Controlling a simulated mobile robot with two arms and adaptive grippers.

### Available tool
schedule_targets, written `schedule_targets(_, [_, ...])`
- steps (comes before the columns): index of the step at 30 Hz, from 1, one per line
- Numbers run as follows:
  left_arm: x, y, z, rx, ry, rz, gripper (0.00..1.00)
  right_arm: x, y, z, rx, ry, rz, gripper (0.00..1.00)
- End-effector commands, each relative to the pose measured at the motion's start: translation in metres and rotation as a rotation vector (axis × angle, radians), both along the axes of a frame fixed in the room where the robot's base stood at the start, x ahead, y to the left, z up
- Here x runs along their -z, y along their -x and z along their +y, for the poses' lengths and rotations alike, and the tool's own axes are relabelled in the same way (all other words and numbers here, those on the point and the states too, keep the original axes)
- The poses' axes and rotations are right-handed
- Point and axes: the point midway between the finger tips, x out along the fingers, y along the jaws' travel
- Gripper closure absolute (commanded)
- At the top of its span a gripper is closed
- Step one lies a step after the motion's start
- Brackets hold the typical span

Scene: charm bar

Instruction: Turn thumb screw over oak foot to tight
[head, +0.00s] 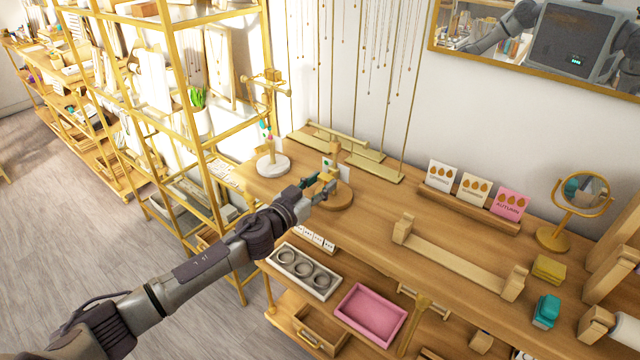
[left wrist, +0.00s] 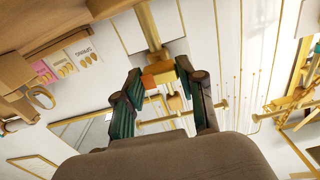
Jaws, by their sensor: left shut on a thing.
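The round oak foot (head: 340,202) stands on the wooden counter and carries a short brass post. My left gripper (head: 320,187) is at this post, just above the foot, and hides much of it in the head view. In the left wrist view its two fingers (left wrist: 162,82) lie on either side of an orange-brown block (left wrist: 158,73) on the brass post (left wrist: 148,25). The gripper is shut on the thumb screw there; the screw itself is mostly hidden and its turn angle cannot be told. My right gripper is not in view.
A similar stand with a white marble foot (head: 272,164) is close by on the left. Tall brass shelving (head: 200,130) stands left of the counter. A ring tray (head: 303,271) and a pink tray (head: 371,314) lie in front. Earring cards (head: 474,188) stand at the right.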

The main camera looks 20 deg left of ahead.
Motion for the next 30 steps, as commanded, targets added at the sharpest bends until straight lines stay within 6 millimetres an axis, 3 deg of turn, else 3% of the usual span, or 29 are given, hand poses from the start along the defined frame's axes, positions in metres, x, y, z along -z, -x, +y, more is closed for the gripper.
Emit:
schedule_targets(8, [-0.0011, -0.0003, -0.0004, 0.0, -0.153, -0.057, 0.95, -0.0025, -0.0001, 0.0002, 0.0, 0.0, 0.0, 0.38])
schedule_targets(30, [-0.0008, -0.0003, -0.0003, 0.001, -0.809, -0.295, 0.95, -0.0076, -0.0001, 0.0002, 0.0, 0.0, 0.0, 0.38])
